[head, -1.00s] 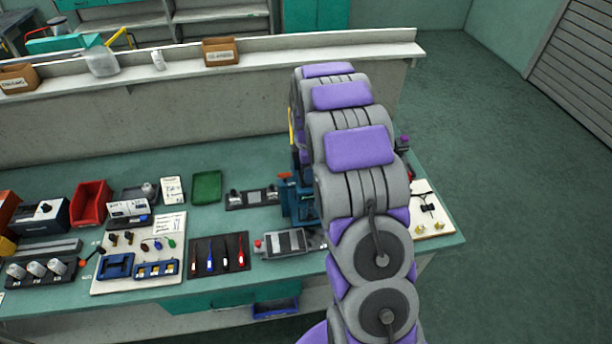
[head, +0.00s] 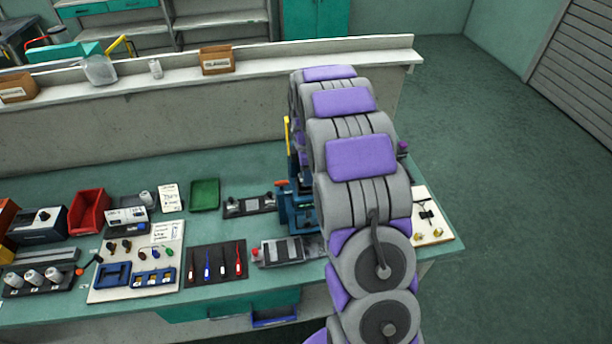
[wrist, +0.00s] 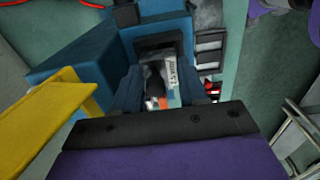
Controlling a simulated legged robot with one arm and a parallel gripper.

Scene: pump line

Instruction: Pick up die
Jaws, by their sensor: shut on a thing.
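In the wrist view my gripper (wrist: 160,94) is at the mouth of a blue press (wrist: 75,55). It is shut on the die (wrist: 154,76), a small dark grey piece with a white printed label (wrist: 172,80). A small orange patch shows below it. The die's far end is in the shadow of the press opening, and I cannot tell whether it touches the press. In the head view my arm hides the gripper and the die; part of the blue press (head: 297,207) shows left of the arm.
A yellow bar (wrist: 45,120) is close at the left of my gripper. A grey slotted tray (head: 285,250) lies in front of the press, and a dark holder (head: 249,205) stands left of it. A board (head: 432,218) lies at the bench's right end.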

